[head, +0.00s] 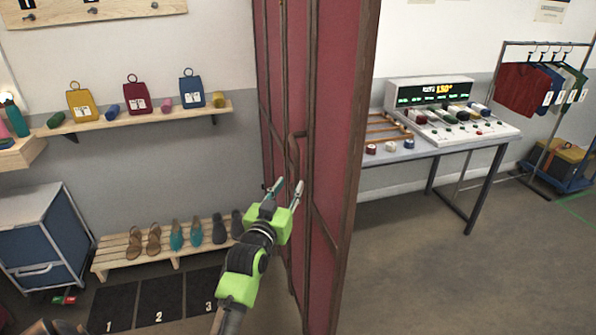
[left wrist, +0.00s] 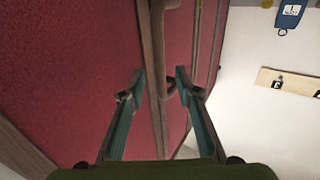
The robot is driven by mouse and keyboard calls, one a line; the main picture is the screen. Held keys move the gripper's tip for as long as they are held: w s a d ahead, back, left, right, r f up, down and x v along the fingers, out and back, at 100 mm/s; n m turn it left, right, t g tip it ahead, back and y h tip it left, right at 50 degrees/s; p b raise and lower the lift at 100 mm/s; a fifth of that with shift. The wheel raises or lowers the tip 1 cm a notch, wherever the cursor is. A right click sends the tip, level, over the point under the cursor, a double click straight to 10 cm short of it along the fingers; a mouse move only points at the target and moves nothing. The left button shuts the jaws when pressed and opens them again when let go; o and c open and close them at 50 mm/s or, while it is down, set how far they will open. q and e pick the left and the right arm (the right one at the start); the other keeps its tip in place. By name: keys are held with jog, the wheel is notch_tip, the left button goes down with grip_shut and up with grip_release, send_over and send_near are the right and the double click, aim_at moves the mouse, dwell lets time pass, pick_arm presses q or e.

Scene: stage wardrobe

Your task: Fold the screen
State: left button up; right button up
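The folding screen (head: 335,150) has red panels in dark wooden frames and stands upright at the centre of the head view. Its panels are partly folded, at an angle to each other. A curved wooden handle (head: 296,152) is on the frame facing me. My left gripper (head: 283,188) is open just below the handle, close to the screen. In the left wrist view the screen's red panel (left wrist: 70,60) fills the left side. The handle (left wrist: 171,45) and a wooden frame edge lie ahead of the open fingers (left wrist: 160,80). Contact cannot be told. My right gripper is not in view.
Left of the screen are a wall shelf (head: 150,118) with coloured tags and rolls, a shoe rack (head: 120,255), numbered dark mats (head: 160,298) and a blue cabinet (head: 42,240). A console table (head: 420,155) and a clothes rack (head: 503,75) stand right. The right foreground floor is clear.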

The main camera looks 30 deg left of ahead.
aim_at(296, 176)
pick_arm(q)
jog(key=p+x, duration=0.1)
jog(key=x, duration=0.4)
jog(key=shift+w, duration=0.4)
jog(key=shift+w+a, duration=0.25)
jog(key=shift+w, duration=0.5)
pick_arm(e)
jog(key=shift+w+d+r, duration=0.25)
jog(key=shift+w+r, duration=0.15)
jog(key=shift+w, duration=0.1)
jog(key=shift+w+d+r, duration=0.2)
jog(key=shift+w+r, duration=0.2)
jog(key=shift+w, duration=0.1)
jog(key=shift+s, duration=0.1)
pick_arm(q)
grip_shut()
